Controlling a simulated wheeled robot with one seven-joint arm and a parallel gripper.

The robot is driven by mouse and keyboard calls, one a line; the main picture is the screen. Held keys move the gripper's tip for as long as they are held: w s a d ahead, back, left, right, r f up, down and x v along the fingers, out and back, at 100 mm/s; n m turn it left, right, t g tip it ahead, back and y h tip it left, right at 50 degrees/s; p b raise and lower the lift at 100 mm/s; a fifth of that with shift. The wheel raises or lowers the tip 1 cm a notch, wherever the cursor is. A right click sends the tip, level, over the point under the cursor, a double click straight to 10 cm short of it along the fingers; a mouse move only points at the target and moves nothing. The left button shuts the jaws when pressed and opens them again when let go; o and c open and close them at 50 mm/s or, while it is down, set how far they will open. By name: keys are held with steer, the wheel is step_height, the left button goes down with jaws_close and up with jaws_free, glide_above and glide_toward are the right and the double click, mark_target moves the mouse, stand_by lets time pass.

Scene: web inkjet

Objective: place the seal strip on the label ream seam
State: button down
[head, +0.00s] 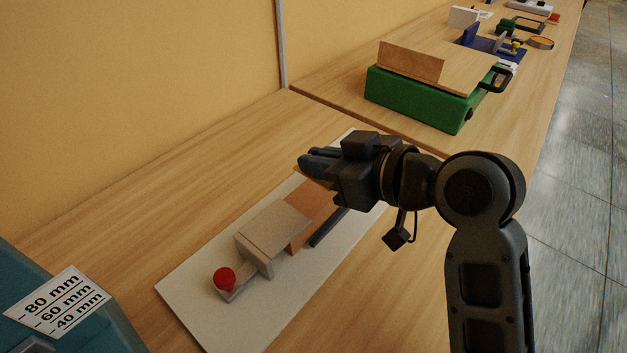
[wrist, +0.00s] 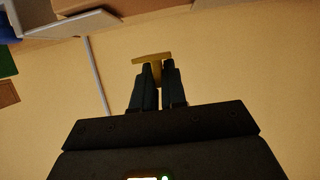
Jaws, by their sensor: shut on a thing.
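My gripper (head: 312,163) is shut on a yellow-tan T-shaped piece, which looks like the seal strip (wrist: 152,57). In the wrist view its crossbar stands out beyond the two dark fingertips. In the head view the fingers point left and mostly hide the strip, above the far part of a pale board (head: 195,290). On that board sit a grey block (head: 272,228), a flat orange-brown piece (head: 309,213) partly behind my gripper, and a dark bar. I cannot tell which part is the label ream seam.
A red knob (head: 224,278) stands at the board's near end. A teal box (head: 75,305) with a millimetre label is at lower left. A green base (head: 415,100) with wooden plates stands on the farther table. Bare table lies left of the board, before the yellow wall.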

mark_target(314, 198)
steer(key=shift+s+a+f, duration=0.1)
steer(key=shift+a+f, duration=0.25)
steer(key=shift+a, duration=0.1)
steer(key=shift+f, duration=1.95)
steer(key=shift+f, duration=0.15)
steer(key=c, duration=1.2)
jaws_free()
steer(key=shift+s+d+r, duration=0.1)
steer(key=shift+d+r, duration=0.05)
steer(key=shift+r, duration=0.1)
steer(key=v, duration=1.1)
steer(key=shift+s+d+r, duration=0.15)
steer(key=shift+d+r, duration=0.05)
